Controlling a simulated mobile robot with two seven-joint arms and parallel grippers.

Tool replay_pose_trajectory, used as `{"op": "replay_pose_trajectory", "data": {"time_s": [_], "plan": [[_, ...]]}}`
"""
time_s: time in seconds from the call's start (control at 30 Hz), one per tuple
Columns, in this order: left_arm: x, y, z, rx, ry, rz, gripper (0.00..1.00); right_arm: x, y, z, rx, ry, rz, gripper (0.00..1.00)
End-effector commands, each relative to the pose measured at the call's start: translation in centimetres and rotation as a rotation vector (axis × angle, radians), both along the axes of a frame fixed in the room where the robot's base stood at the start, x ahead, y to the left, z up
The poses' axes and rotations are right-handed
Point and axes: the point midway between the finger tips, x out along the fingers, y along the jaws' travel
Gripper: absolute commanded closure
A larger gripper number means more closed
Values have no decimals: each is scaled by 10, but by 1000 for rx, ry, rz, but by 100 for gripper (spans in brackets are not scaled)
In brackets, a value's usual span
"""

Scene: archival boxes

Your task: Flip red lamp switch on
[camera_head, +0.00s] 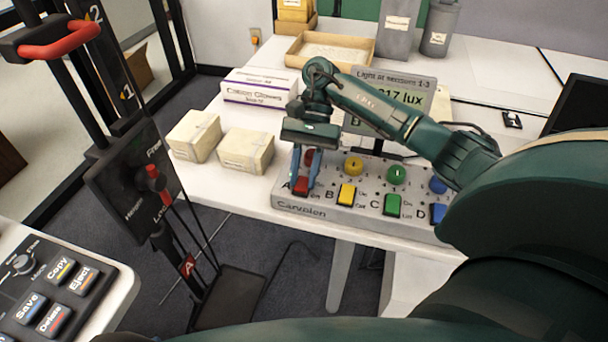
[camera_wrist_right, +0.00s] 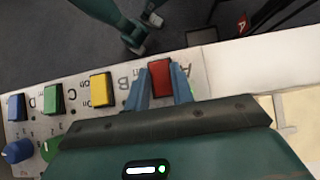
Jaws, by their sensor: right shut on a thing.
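The red lamp switch (camera_head: 302,186) is the red rocker beside the letter A, at the left end of the grey control panel (camera_head: 305,208). My right gripper (camera_head: 303,184) reaches down over it, with one blue finger on each side. In the right wrist view the red switch (camera_wrist_right: 160,78) shows between the two fingertips (camera_wrist_right: 160,92), and the gripper is shut on it. A round red knob (camera_head: 312,158) behind the switch is partly hidden by the gripper. I cannot tell the switch's on or off position. My left gripper is not in view.
Yellow (camera_head: 346,194), green (camera_head: 392,204) and blue (camera_head: 438,213) switches sit to the right on the panel, with coloured knobs behind. A display (camera_head: 414,97) reading "217 lux" stands behind my right arm. Cream boxes (camera_head: 245,151) stand left of the panel.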

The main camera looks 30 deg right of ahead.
Motion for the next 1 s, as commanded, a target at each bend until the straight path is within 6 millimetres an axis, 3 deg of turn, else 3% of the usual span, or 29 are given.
{"op": "replay_pose_trajectory", "data": {"time_s": [0.1, 0.13, 0.37, 0.73, 1.0], "plan": [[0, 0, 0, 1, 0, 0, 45, 0, 0, 0, 0, 2, 0, 99], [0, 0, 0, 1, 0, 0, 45, 0, 0, 0, 0, 2, 0, 74], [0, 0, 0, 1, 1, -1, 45, 0, 0, 0, -1, 1, 1, 55], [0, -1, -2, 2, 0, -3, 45, 4, -4, 6, -2, -1, 0, 55], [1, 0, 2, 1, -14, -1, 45, 26, -29, 49, -4, -5, -3, 55]]}}
